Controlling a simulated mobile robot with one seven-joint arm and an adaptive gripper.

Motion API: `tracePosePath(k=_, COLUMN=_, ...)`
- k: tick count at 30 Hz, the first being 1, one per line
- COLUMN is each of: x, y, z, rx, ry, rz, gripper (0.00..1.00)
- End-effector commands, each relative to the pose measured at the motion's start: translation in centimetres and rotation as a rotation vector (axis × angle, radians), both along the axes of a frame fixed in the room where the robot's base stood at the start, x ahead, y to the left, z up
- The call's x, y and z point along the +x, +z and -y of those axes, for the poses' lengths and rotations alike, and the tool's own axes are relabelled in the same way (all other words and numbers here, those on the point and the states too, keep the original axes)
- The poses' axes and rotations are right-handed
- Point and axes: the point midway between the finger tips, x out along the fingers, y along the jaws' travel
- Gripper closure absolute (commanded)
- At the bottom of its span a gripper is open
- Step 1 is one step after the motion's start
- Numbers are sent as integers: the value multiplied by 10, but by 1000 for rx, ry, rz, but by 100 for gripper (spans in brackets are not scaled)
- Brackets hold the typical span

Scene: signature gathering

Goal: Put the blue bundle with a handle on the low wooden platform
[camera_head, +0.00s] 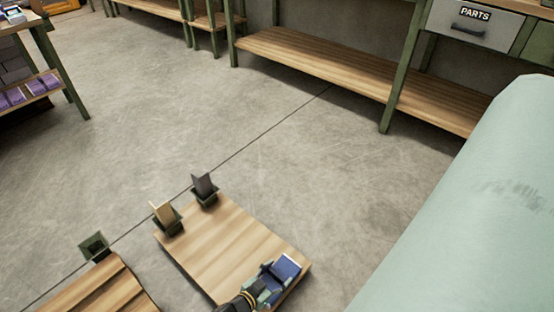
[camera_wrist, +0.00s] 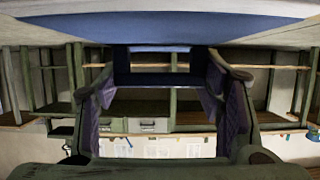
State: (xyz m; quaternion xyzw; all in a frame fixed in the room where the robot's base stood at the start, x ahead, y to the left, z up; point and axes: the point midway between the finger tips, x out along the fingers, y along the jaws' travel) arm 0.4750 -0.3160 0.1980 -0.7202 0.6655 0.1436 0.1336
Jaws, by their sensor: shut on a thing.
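The blue bundle (camera_head: 286,268) is at the lower right corner of the low wooden platform (camera_head: 222,240) in the head view. My gripper (camera_head: 266,280) is shut on it, with green fingers beside it. In the wrist view the bundle's blue body (camera_wrist: 160,24) spans the top, and its blue handle (camera_wrist: 152,78) lies between the purple-padded fingers of my gripper (camera_wrist: 158,82). I cannot tell whether the bundle touches the platform or hangs above it. My gripper hides part of the bundle.
Two small dark green holders with a tan card (camera_head: 163,212) and a dark card (camera_head: 204,185) stand at the platform's far edge. A second wooden platform (camera_head: 100,290) is at the lower left. Workbenches (camera_head: 320,60) line the back. The floor between is clear.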

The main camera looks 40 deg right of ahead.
Motion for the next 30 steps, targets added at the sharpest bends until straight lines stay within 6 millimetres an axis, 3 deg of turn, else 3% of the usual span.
tracePosePath(k=2, x=4, y=-1, z=9, rx=-2, ry=-2, rz=0, gripper=77)
tracePosePath(k=8, x=4, y=-32, z=7, rx=-2, ry=2, rz=-1, gripper=77)
tracePosePath(k=20, x=4, y=-38, z=6, rx=-2, ry=0, rz=0, gripper=77)
tracePosePath(k=21, x=4, y=-38, z=6, rx=-1, ry=1, rz=0, gripper=36)
tracePosePath(k=30, x=4, y=-37, z=6, rx=-1, ry=0, rz=0, gripper=18)
